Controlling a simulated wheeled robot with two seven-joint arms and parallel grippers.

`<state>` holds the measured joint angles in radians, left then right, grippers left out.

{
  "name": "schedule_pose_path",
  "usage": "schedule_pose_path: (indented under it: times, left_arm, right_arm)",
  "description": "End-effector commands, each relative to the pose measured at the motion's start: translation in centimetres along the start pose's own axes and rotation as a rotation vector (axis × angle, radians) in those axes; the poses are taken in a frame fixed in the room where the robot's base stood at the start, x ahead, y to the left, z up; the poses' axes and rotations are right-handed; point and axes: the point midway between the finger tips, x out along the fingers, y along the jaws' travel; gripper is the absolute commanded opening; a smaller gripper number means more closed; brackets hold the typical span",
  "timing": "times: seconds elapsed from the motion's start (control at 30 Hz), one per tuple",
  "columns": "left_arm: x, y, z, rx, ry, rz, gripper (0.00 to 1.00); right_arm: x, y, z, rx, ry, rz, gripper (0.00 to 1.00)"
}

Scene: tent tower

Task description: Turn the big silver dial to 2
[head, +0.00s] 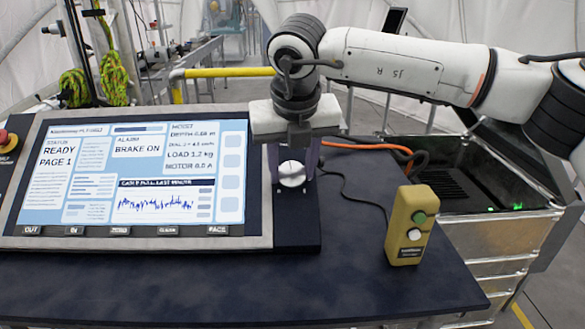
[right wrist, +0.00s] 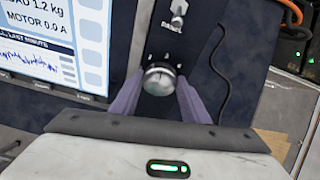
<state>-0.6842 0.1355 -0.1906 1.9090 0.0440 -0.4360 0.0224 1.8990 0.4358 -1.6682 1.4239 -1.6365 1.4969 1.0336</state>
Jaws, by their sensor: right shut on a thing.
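The big silver dial (head: 292,173) sits on the dark panel just right of the screen. It also shows in the right wrist view (right wrist: 159,79), with small marks above it that are too small to read. My right gripper (head: 291,178) comes down from above, with one finger on each side of the dial, shut on it. In the right wrist view the two purple-grey fingers (right wrist: 158,88) flank the dial. The number the dial points to cannot be read. My left gripper is not in view.
The screen (head: 130,172) reads READY, PAGE 1 and BRAKE ON, with a row of keys below. A small silver switch (right wrist: 179,12) sits above the dial. A yellow box (head: 409,225) with green and white buttons stands right on the dark table (head: 250,285). A red knob (head: 6,139) is far left.

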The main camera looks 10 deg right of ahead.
Motion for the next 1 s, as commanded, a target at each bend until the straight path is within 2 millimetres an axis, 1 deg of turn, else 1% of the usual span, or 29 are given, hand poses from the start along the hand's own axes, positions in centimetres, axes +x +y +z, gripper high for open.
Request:
schedule_pose_path:
  times: [0.4,0.6,0.8,1.0]
  left_arm:
    - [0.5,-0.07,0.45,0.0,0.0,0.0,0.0]
    - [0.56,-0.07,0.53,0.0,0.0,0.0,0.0]
    - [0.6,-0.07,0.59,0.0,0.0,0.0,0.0]
    - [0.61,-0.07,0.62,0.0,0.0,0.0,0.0]
  right_arm:
    - [0.02,0.28,0.05,-0.339,0.014,-0.075,0.19]
    - [-0.02,0.39,0.05,-0.476,0.02,-0.105,0.19]
    - [-0.05,0.39,0.06,-0.57,0.025,-0.126,0.19]
    - [-0.06,0.45,0.07,-0.617,0.026,-0.136,0.19]
